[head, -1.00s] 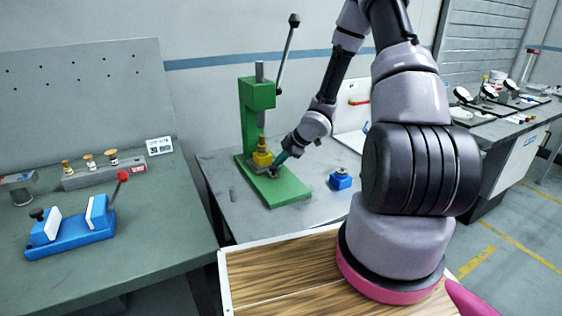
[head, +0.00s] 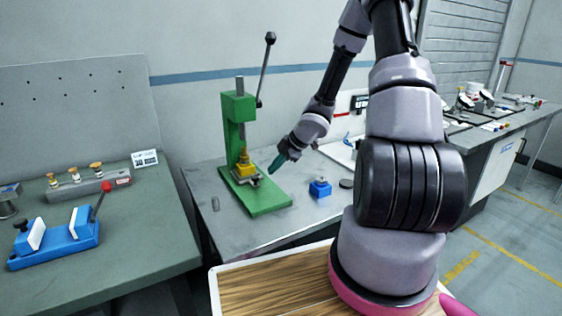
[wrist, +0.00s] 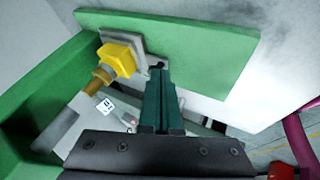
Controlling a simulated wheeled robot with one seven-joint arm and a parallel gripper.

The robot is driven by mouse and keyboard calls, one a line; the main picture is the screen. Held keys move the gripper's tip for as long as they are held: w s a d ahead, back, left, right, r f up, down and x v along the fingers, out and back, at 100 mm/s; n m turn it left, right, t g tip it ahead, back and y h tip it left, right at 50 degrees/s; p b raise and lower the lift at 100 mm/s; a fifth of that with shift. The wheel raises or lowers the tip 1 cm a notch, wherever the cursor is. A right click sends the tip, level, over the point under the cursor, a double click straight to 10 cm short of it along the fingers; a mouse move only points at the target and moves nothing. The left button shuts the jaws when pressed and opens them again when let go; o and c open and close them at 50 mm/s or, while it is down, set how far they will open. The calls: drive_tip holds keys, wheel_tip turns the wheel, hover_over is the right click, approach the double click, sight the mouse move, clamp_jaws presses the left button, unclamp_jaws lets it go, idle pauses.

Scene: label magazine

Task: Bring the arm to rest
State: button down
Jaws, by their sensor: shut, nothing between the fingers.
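My arm reaches from the right over the middle table (head: 215,222) in the head view. My gripper (head: 272,169) has slim dark green fingers, shut and empty. It points down and left just above the green press (head: 268,202), to the right of a yellow block (head: 244,168) on the press base. In the wrist view, my gripper (wrist: 159,72) has its fingers together, with the yellow block (wrist: 118,58) to their left on a grey plate. The picture does not clearly show whether the fingertips touch anything.
The press's upright lever (head: 265,70) stands tall left of my forearm. A small blue block (head: 320,188) and a dark disc (head: 346,183) lie right of the press. A blue fixture (head: 55,240) and a grey rack (head: 75,187) stand on the left bench.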

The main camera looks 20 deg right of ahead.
drive_tip(key=s+d+r+m+t+h, duration=0.1)
drive_tip(key=s+d+r+m+h, duration=0.2)
drive_tip(key=r, duration=0.5)
drive_tip(key=s+d+r+m+h, duration=0.1)
drive_tip(key=d+r+m+h, duration=0.1)
drive_tip(key=d+r+m, duration=0.45)
drive_tip(key=s+d+r+m+t+h, duration=0.1)
drive_tip(key=s+r+m+h, duration=0.15)
drive_tip(key=r, duration=0.75)
drive_tip(key=s+a+r+m+y, duration=0.2)
drive_tip(key=s+a+r+m, duration=0.3)
drive_tip(key=s, duration=0.4)
drive_tip(key=s+a+r+m+y, duration=0.2)
drive_tip(key=s+a+r+m, duration=0.3)
drive_tip(key=s, duration=0.5)
wheel_tip(320, 180, up, 2)
drive_tip(key=shift+s+a+r+m, duration=0.1)
drive_tip(key=shift+s+a+m, duration=0.15)
drive_tip(key=shift+m, duration=0.35)
